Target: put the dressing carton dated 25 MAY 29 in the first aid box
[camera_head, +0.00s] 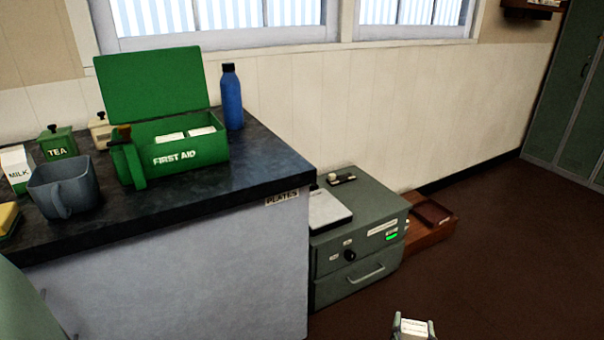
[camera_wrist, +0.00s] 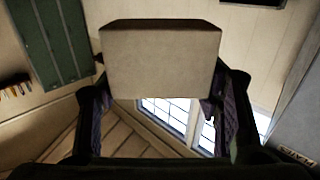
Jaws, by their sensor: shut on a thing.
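The first aid box (camera_head: 178,156) is green and stands on the dark counter with its lid (camera_head: 152,85) raised. Two white items (camera_head: 186,134) show inside it. My gripper (camera_head: 414,330) is at the bottom edge of the head view, over the floor and well to the right of the box. It is shut on a pale carton (camera_head: 413,326), which has small print too small to read. In the wrist view the carton (camera_wrist: 158,62) shows a plain beige side between the two dark fingers (camera_wrist: 160,108). No date can be read.
Left of the box are a grey mug (camera_head: 65,188), a milk carton (camera_head: 17,168) and a green tea tin (camera_head: 58,143). A blue bottle (camera_head: 231,98) stands right of it. A grey-green cabinet (camera_head: 357,240) and brown tray (camera_head: 432,222) are right of the counter. The floor is clear further right.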

